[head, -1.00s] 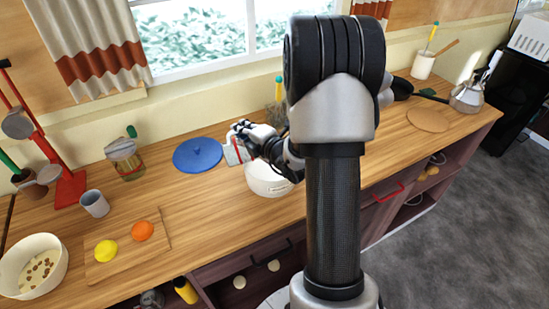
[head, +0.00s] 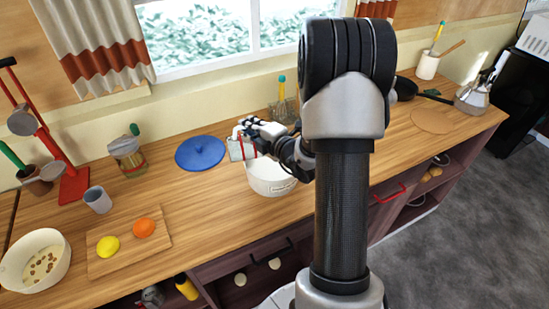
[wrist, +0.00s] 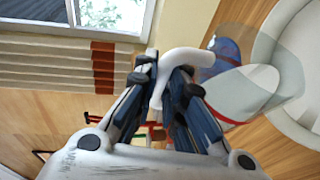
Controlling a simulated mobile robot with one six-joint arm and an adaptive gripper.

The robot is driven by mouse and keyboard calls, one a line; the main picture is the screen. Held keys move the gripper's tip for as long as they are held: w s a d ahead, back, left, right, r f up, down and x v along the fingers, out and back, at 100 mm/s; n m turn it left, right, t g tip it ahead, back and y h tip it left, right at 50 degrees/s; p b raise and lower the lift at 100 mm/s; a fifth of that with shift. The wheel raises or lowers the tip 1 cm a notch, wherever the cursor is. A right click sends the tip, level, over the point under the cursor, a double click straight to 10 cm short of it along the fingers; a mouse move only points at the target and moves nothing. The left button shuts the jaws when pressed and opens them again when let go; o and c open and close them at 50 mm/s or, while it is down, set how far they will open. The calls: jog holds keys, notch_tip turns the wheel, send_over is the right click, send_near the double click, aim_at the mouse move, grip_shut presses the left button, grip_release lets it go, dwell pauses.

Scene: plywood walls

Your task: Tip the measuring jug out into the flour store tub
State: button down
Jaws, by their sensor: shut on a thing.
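My gripper (head: 256,134) is shut on the white handle of the measuring jug (head: 238,149), a small clear jug with red marks. In the wrist view my fingers (wrist: 172,88) close around the handle (wrist: 190,57), and the jug's clear body (wrist: 240,95) reaches right with something pale in it. The flour store tub (head: 270,183) is a round white tub with a label, open on the counter. The jug is held up beside the tub's left rim. Its exact tilt is hard to tell. The tub's inside is mostly hidden by my gripper and arm.
A blue lid (head: 200,153) lies left of the tub. A glass jar (head: 128,157), grey cup (head: 97,199), board (head: 130,255) with lemon and orange, and white bowl (head: 62,270) stand further left. A whisk holder (head: 283,110) stands behind the tub.

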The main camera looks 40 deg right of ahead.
jog(key=shift+s+d+r+m, duration=0.15)
jog(key=shift+d+m, duration=0.15)
jog(key=shift+d, duration=0.05)
jog(key=shift+s+d+r+m+t, duration=0.1)
jog(key=shift+d+m+t, duration=0.2)
dwell(0.4)
jog(key=shift+s+d+r+p, duration=0.1)
jog(key=shift+s+d+p, duration=0.05)
jog(key=shift+d+p, duration=0.2)
jog(key=shift+s+d+m, duration=0.1)
jog(key=shift+d+m, duration=0.15)
jog(key=shift+m, duration=0.05)
